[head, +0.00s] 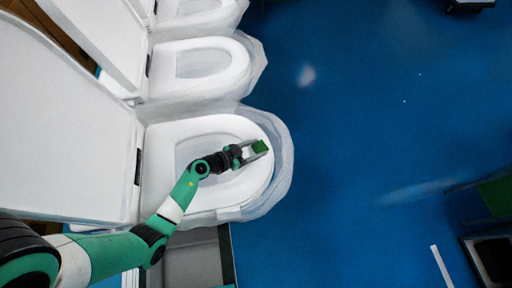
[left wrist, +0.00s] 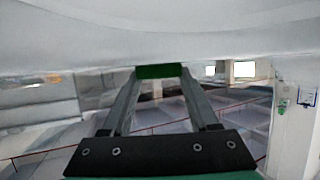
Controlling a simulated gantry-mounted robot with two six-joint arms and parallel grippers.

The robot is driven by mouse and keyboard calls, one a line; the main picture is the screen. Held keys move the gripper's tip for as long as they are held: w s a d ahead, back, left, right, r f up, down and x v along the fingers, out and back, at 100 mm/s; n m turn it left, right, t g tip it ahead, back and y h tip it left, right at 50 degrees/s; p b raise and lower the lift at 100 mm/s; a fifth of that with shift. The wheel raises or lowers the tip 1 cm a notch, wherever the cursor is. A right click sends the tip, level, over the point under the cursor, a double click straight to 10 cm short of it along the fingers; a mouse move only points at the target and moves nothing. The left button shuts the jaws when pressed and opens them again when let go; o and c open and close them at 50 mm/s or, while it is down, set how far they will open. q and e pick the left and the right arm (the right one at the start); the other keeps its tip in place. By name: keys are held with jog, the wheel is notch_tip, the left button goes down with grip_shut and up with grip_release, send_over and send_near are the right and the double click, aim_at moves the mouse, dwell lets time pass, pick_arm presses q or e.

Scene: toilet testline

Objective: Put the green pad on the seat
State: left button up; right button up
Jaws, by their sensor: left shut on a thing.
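The green pad (head: 260,146) is a small green block held between the fingertips of my left gripper (head: 254,151). In the left wrist view the green pad (left wrist: 159,71) spans the gap between the two fingers of my left gripper (left wrist: 158,75), which is shut on it. In the head view the pad appears over the right part of the nearest white toilet seat (head: 250,184). In the left wrist view a white curved surface fills the top, close beyond the pad. I cannot tell whether the pad touches the seat. My right gripper is not in view.
The raised white lid (head: 70,130) stands at the left of the nearest seat. Clear plastic wrap (head: 284,170) surrounds its rim. More white toilets (head: 195,68) stand in a row behind. The blue floor (head: 370,130) to the right is mostly clear, with dark equipment at lower right.

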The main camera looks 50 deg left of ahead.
pick_arm(q)
jog(key=shift+r, duration=0.15)
jog(key=o, duration=1.3)
jog(key=shift+s+r+p, duration=0.15)
jog(key=shift+p, duration=0.15)
jog(key=p+v, duration=0.3)
jog(key=v, duration=0.8)
jog(key=shift+s+p, duration=0.3)
